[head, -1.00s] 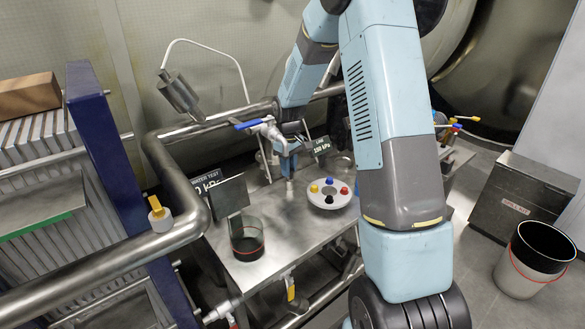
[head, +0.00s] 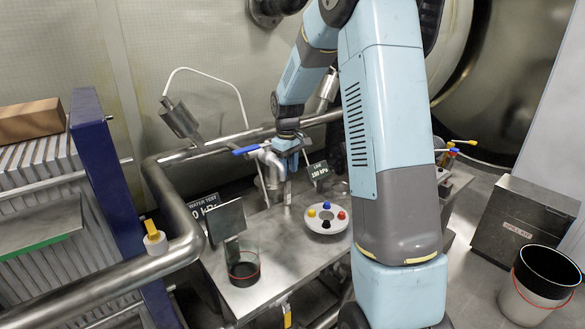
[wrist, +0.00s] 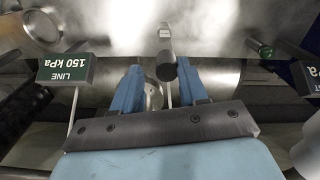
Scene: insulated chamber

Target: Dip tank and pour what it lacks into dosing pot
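A glass-like pot (head: 243,272) with a dark lower part and a red ring stands at the near left of the metal bench (head: 290,262). My gripper (head: 287,168) is over the back of the bench, beside a metal tap with a blue lever (head: 246,150). In the wrist view its two blue fingers (wrist: 160,88) are apart. A dark-ended rod (wrist: 167,68) shows between and beyond them, apparently not gripped. I cannot tell which vessel is the tank.
A sign reading LINE 150 kPa (wrist: 66,69) stands beside my gripper. A thick metal rail (head: 110,268) crosses the left front. A spill kit box (head: 525,222) and a bucket (head: 525,302) are on the right floor.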

